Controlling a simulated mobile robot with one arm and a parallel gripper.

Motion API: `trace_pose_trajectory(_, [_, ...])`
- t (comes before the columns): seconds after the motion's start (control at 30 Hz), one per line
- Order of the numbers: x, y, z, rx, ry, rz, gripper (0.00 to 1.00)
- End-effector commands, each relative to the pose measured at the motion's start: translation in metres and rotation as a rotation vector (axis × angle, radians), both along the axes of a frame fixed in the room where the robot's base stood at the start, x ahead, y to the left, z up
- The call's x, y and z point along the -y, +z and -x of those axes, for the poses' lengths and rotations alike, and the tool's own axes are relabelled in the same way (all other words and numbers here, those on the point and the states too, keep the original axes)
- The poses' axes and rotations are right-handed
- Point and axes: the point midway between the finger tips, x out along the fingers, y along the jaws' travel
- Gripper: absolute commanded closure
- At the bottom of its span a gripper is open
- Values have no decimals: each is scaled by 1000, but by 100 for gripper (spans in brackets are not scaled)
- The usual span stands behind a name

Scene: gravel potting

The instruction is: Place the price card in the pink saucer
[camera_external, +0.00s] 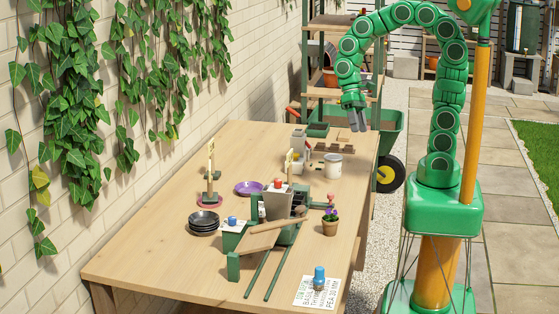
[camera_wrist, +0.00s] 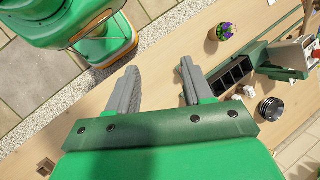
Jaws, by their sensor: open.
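A small pink saucer (camera_external: 200,203) lies on the far left part of the table, and a dark object with an upright cream card (camera_external: 211,158) stands at it. I cannot tell whether the card's base is inside the saucer or behind it. A second cream upright card (camera_external: 289,161) stands further right, behind the grey hopper. I cannot tell which of them is the price card. My gripper (camera_external: 357,119) is open and empty above the table's far right edge, well apart from both cards and the saucer. Its open fingers also show in the wrist view (camera_wrist: 158,75).
A purple saucer (camera_external: 249,188) and stacked dark dishes (camera_external: 203,222) sit on the wooden table (camera_external: 180,259). A green frame with a grey hopper (camera_external: 276,202) fills the middle. A flowerpot (camera_external: 330,227) and white tin (camera_external: 333,166) stand right. The front left is clear.

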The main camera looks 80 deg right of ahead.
Motion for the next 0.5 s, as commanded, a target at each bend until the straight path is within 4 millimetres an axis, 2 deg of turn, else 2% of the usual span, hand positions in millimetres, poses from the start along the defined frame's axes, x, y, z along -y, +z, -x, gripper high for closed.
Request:
trace_pose_trajectory(0.1, [13,2,27,34,63,50,49])
trace_pose_trajectory(0.5, [64,3,100,151,275,221,49])
